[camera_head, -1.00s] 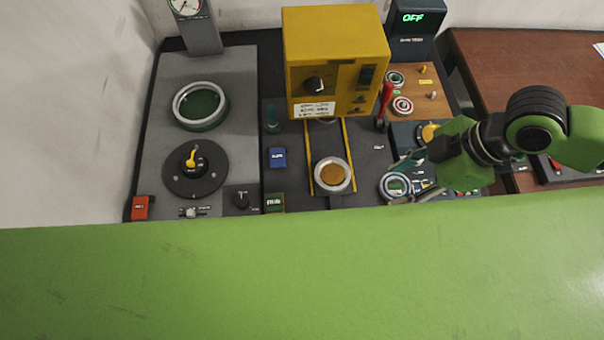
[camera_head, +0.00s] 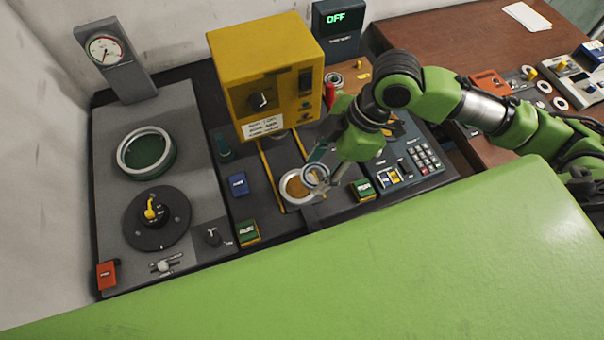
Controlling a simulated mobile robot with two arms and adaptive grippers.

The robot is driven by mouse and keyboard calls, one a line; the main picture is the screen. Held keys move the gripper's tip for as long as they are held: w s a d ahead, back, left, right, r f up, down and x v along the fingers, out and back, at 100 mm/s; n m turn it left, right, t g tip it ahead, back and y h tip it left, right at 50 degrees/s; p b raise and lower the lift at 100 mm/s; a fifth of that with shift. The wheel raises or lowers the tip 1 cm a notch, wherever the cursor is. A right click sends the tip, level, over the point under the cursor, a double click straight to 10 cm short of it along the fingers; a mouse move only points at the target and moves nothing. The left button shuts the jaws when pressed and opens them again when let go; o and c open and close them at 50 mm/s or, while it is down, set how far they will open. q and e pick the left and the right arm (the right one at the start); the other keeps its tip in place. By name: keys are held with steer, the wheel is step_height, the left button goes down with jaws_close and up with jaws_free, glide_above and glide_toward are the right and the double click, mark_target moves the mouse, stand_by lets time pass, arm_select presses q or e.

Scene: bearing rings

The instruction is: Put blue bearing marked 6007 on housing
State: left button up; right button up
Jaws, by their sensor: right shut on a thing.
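The housing (camera_head: 291,192) is a silvery ring with an orange-brown centre, on the dark slide between two yellow rails. My right gripper (camera_head: 317,178) comes down from the upper right, shut on a small bearing ring (camera_head: 312,169) with a blue band. The bearing overlaps the right side of the housing in the picture; I cannot tell whether it touches it or hangs above it. The marking on the bearing is too small to read. My left gripper is not in view.
The yellow press box (camera_head: 270,75) stands just behind the housing. A blue button block (camera_head: 238,184) is to its left, a green one (camera_head: 363,189) to its right. A keypad panel (camera_head: 410,165) lies further right. Another ring (camera_head: 333,80) sits on the back orange board.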

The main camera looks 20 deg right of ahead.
glide_above(298, 187)
steer(key=d, duration=0.1)
step_height(298, 187, down, 5)
steer(key=shift+s+f+p, duration=0.1)
steer(key=shift+f+p, duration=0.05)
steer(key=shift+p, duration=0.2)
step_height(298, 187, down, 3)
steer(key=shift+f+p, duration=0.1)
steer(key=shift+p, duration=0.5)
steer(key=shift+f, duration=0.15)
steer(key=shift+f, duration=0.4)
steer(key=shift+s+f, duration=0.1)
steer(key=shift+f, duration=0.1)
steer(key=o, duration=1)
steer(key=shift+o, duration=1.2)
steer(key=shift+f, duration=0.2)
steer(key=shift+r, duration=0.1)
